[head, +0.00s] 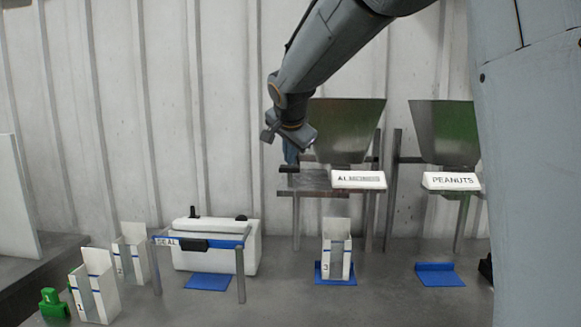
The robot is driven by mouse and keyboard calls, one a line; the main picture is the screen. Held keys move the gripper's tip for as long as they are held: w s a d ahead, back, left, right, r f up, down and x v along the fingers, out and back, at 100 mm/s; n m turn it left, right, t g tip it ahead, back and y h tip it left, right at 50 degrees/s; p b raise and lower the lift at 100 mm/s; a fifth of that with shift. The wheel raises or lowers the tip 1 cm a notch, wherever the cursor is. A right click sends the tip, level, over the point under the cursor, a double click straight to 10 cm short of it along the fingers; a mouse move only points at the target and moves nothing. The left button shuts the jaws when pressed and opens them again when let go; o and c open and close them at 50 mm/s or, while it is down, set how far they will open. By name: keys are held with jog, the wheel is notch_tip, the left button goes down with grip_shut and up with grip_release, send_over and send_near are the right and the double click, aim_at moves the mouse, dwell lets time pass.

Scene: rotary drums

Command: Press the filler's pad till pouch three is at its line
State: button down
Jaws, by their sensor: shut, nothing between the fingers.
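Pouch three (327,251), white with a "3" and a blue line, stands upright and open on a blue mat (319,280) under the left filler. That filler has a metal hopper (345,125) and a white label (358,180) starting "AL", the rest unreadable. The level inside the pouch is too small to tell. My gripper (291,157) is shut and empty, pointing down just above the left end of the filler's shelf (308,181). A small dark piece (289,169) below the fingertips may be the pad. I cannot tell whether they touch.
A second filler (445,130) labelled PEANUTS stands at right over an empty blue mat (440,275). A white SEAL machine (216,257), two more pouches (92,292) (130,253) and a green object (53,304) are at left.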

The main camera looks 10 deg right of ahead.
jog(key=shift+f+b, duration=1.2)
jog(key=shift+b, duration=0.1)
dwell(1.2)
jog(key=shift+r, duration=0.15)
jog(key=shift+r+p, duration=1.05)
jog(key=shift+r, duration=0.9)
jog(key=shift+r, duration=0.15)
notch_tip(320, 180, up, 5)
jog(key=p, duration=0.2)
jog(key=shift+p, duration=0.4)
